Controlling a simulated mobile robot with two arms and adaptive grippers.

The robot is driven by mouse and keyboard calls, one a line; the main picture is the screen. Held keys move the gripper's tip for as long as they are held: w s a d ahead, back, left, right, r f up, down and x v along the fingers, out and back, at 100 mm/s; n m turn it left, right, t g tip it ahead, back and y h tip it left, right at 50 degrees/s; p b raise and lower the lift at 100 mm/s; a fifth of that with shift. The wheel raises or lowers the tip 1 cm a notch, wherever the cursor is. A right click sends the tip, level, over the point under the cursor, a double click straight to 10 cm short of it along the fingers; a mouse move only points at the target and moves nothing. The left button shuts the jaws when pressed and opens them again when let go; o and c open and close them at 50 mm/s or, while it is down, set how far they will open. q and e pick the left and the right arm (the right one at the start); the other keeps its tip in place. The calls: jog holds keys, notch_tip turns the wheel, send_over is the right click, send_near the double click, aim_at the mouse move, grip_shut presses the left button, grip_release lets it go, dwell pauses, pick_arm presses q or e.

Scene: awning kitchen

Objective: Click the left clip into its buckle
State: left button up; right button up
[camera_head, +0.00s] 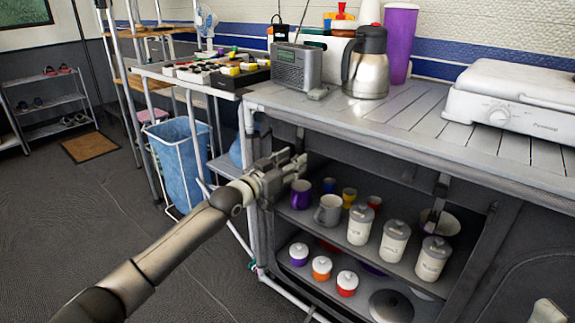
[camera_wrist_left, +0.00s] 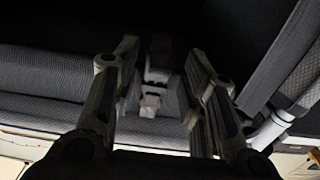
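My left gripper (camera_head: 284,174) reaches in front of the left front corner of the counter, just below the top. In the left wrist view its two fingers (camera_wrist_left: 163,68) stand apart, one on each side of a small light grey clip or buckle part (camera_wrist_left: 151,103). A gap shows between this part and the right finger; contact with the left finger is unclear. The part hangs in front of dark woven fabric. I cannot tell the clip from its buckle here. In the head view neither shows clearly.
The shelf (camera_head: 400,262) under the counter holds mugs and several lidded jars. A steel jug (camera_head: 368,62), a radio (camera_head: 297,67) and a white stove (camera_head: 515,97) stand on the counter (camera_head: 410,125). A blue bin (camera_head: 182,160) stands at the left.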

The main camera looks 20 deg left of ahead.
pick_arm(q)
jog(key=v, duration=1.2)
jog(key=shift+d, duration=0.1)
